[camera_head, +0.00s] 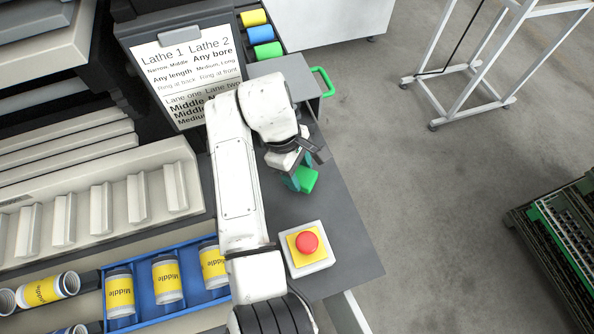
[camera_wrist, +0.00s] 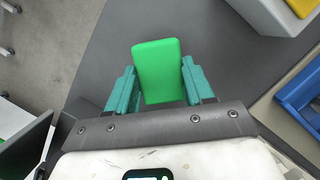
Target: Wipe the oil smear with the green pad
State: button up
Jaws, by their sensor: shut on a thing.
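The green pad (camera_head: 307,180) is a bright green block over the dark grey tabletop (camera_head: 340,225). My gripper (camera_head: 295,178), with teal fingers, is shut on it. In the wrist view the green pad (camera_wrist: 157,65) sits between the two teal fingers of my gripper (camera_wrist: 159,85) and sticks out past their tips. I cannot tell whether the pad touches the tabletop. No oil smear shows in either view; my arm and the pad hide part of the tabletop.
A red button (camera_head: 307,243) on a yellow and white box stands near the pad. A blue tray (camera_head: 190,310) holds cylinders labelled "Middle". A grey box (camera_head: 280,72) with a green handle (camera_head: 322,82) and a sign (camera_head: 168,75) stand behind. The tabletop's right side is clear.

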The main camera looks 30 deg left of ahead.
jog(key=shift+s+r+p, duration=0.1)
jog(key=shift+r+p, duration=0.65)
jog(key=shift+r, duration=0.2)
jog(key=shift+r+p, duration=1.85)
